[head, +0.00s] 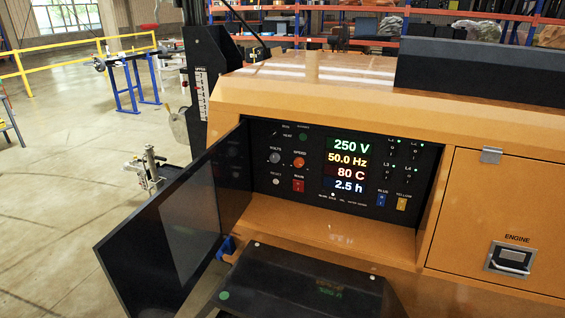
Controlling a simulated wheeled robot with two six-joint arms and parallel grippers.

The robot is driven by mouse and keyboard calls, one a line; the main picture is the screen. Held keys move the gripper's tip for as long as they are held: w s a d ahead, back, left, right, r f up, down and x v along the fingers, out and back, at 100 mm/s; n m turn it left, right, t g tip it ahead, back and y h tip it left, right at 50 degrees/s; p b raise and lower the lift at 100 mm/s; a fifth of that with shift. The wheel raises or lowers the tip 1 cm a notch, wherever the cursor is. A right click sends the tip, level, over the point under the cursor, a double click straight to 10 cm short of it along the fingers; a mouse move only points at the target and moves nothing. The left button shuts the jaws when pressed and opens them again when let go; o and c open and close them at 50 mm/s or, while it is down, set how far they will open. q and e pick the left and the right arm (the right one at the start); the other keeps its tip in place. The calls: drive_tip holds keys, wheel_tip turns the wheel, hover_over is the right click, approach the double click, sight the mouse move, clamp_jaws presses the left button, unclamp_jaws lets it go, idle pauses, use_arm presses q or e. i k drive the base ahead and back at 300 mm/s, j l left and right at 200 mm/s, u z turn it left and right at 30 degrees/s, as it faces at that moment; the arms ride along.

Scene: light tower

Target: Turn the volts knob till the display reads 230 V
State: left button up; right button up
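The volts knob (275,157) is a small grey knob on the left of the black control panel, under a VOLTS label. The display (348,145) shows 250 V in green on its top line. Below it are lines reading 50.0 Hz, 80 C and 2.5 h. The panel sits in a recess of the orange machine (310,108), and its dark door (175,225) stands open to the left. Neither of my grippers shows in the head view, and nothing touches the knob.
An orange speed knob (299,162) is just right of the volts knob. A red main switch (298,185) and a reset button (276,182) are below. The open door borders the recess on the left. A closed engine hatch (500,215) is at right.

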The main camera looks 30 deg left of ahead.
sight(274, 157)
drive_tip(key=i+l+u, duration=0.1)
drive_tip(key=i+u, duration=0.25)
drive_tip(key=i, duration=0.15)
drive_tip(key=i+l+u, duration=0.3)
drive_tip(key=i, duration=0.15)
drive_tip(key=j, duration=0.1)
